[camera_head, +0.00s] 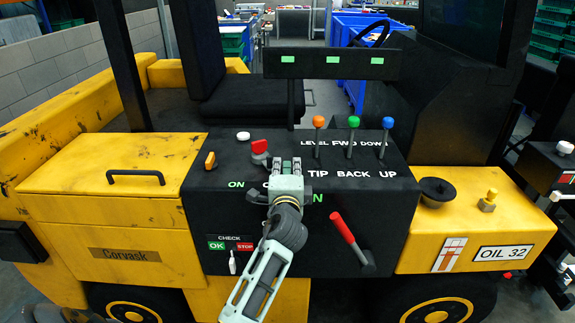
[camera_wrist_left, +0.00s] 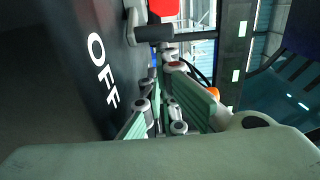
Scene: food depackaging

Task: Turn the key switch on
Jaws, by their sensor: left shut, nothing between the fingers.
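A red-topped switch with a grey base (camera_head: 259,147) sits on the black control panel (camera_head: 225,150) of a yellow vehicle. I take it to be the key switch, but its exact turn position is unclear. Its red part (camera_wrist_left: 164,7) also shows at the top of the left wrist view, above a dark cylindrical piece. My left gripper (camera_head: 287,165) is shut and empty just right of and in front of the switch, apart from it as far as I can tell. It partly covers the white OFF lettering, which shows in the left wrist view (camera_wrist_left: 103,68). My right gripper is not in view.
Orange, green and blue knobbed levers (camera_head: 352,122) stand right of the gripper. An orange knob (camera_head: 210,160) and a white button (camera_head: 243,136) lie to the left. A red-handled lever (camera_head: 343,228) is on the front face. A black bar with green lights (camera_head: 330,62) rises behind.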

